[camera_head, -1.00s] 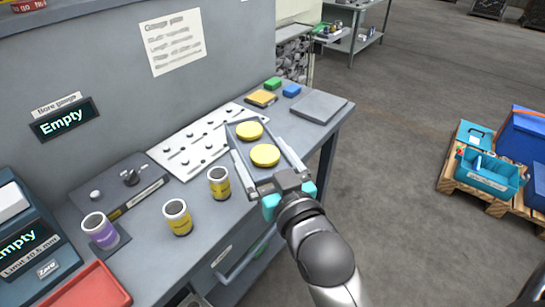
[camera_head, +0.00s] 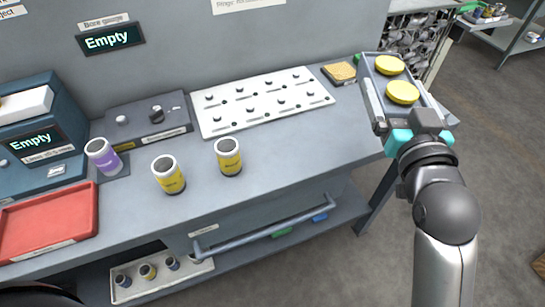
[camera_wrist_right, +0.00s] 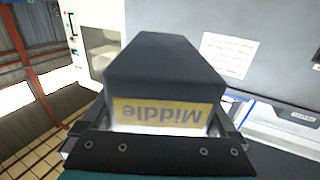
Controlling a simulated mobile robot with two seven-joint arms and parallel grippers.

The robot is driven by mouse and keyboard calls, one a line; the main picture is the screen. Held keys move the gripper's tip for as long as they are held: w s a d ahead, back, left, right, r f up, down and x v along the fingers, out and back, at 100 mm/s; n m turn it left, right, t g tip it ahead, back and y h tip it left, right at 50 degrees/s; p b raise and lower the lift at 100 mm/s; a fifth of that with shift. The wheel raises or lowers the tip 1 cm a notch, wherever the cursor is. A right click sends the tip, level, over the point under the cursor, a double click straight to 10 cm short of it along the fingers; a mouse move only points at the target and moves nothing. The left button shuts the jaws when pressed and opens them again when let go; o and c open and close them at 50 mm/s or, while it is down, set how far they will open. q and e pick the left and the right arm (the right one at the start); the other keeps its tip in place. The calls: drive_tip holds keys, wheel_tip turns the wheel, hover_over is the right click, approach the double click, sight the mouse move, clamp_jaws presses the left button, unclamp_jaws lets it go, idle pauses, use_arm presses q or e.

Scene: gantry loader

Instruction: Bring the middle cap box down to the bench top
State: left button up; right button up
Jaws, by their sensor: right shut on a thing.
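The middle cap box (camera_head: 377,82) is a dark grey box with two round yellow caps (camera_head: 402,92) on top. My right gripper (camera_head: 394,84) is shut on it, with one finger along each side. In the right wrist view the box (camera_wrist_right: 165,70) shows a yellow label reading "Middle", upside down. The box is at the right end of the bench top (camera_head: 290,150), seemingly held above it; the exact gap cannot be told. My left gripper is not in view.
Two yellow-banded cups (camera_head: 168,174) and a purple-banded cup (camera_head: 103,155) stand on the bench. A white pegged plate (camera_head: 262,103), a gauge unit (camera_head: 147,121) and a red tray (camera_head: 48,222) are also there. The bench front right of the cups is clear.

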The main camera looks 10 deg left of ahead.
drive_tip(key=w+a+n+g+y+b, duration=0.3)
drive_tip(key=w+a+n+y+b, duration=0.1)
drive_tip(key=w+a+y+b, duration=0.35)
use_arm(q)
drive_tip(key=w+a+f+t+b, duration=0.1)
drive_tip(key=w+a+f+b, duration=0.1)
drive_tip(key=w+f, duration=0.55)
use_arm(e)
drive_tip(key=b, duration=0.3)
hover_over(322, 144)
wheel_tip(322, 144, down, 6)
drive_tip(key=shift+n+h, duration=0.35)
drive_tip(key=shift+n, duration=0.05)
wheel_tip(322, 144, down, 8)
drive_tip(key=b, duration=0.3)
drive_tip(key=shift+w+f+b, duration=0.1)
drive_tip(key=shift+f+b, duration=0.15)
drive_tip(key=shift+b, duration=0.05)
drive_tip(key=shift+f+b, duration=0.85)
drive_tip(key=shift+f, duration=1)
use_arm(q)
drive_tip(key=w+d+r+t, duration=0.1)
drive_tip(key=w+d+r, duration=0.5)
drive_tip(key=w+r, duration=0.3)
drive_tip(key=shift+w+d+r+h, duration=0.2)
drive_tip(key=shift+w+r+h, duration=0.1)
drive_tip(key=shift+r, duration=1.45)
use_arm(e)
drive_tip(key=shift+f, duration=0.3)
drive_tip(key=shift+f, duration=0.1)
